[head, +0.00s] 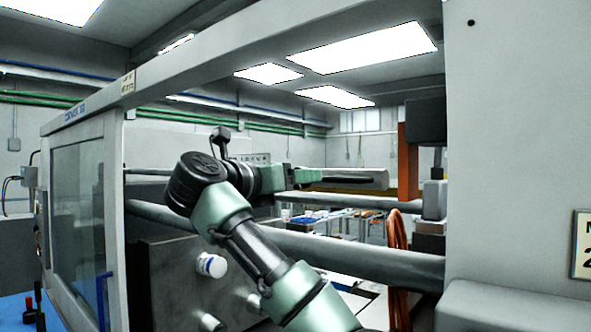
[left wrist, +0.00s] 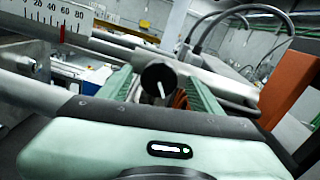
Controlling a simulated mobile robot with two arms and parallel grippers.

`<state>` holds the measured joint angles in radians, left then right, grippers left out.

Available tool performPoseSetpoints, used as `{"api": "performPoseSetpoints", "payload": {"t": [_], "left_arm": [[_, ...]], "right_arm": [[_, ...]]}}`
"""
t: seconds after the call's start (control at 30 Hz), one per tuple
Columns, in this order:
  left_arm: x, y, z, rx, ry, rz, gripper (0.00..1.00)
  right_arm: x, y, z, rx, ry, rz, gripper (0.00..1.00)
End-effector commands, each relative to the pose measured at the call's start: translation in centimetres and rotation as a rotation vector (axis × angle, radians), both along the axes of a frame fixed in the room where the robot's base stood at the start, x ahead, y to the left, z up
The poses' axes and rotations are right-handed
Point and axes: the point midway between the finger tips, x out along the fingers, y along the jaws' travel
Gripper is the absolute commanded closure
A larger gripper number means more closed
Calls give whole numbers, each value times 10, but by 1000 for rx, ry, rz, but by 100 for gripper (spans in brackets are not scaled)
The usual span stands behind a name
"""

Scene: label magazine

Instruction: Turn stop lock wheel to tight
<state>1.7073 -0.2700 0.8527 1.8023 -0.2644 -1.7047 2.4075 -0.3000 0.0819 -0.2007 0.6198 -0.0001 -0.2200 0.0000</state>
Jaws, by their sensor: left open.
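My left gripper (head: 312,177) reaches in from below in the head view and points right between the machine's bars. In the left wrist view its two green fingers stand apart, one on each side of a dark round knob (left wrist: 158,76) with a white mark on its end face. This knob looks like the stop lock wheel. The white mark is slightly tilted from upright. I cannot tell whether the fingers touch the knob; the jaws are open. In the head view I cannot make out the wheel. My right gripper is not in view.
Long grey bars (head: 350,248) run across the machine opening, below my wrist. An orange upright (head: 408,160) stands right of the gripper, also in the left wrist view (left wrist: 290,85). A scale (left wrist: 58,14) has a red pointer near 60. A white-capped cylinder (head: 211,265) sits lower left.

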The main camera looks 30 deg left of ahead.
Motion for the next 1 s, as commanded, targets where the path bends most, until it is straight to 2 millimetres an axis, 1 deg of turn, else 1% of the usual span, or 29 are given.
{"api": "performPoseSetpoints", "payload": {"t": [0.03, 0.1, 0.33, 0.37, 0.4, 0.47, 0.5, 0.57, 0.8, 1.0], "left_arm": [[3, 0, 1, 0, 2, -1, 35], [5, 0, 0, 0, 1, 0, 35], [6, 0, -1, 0, 0, 0, 35], [6, 0, -1, 1, 0, 1, 44], [6, 0, -1, 1, 0, 1, 55], [6, 0, -1, 1, 0, 1, 72], [6, 0, -1, 1, 0, 1, 83], [6, 0, -1, 1, 0, 1, 98], [5, 0, -2, 19, -1, 1, 98], [5, 1, -3, 101, -9, 2, 98]], "right_arm": [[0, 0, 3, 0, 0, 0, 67], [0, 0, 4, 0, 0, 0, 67], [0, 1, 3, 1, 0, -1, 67], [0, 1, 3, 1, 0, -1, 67], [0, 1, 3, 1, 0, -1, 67], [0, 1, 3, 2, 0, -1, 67], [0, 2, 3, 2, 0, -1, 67], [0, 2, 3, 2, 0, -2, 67], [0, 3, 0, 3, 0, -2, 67], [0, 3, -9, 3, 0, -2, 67]]}}
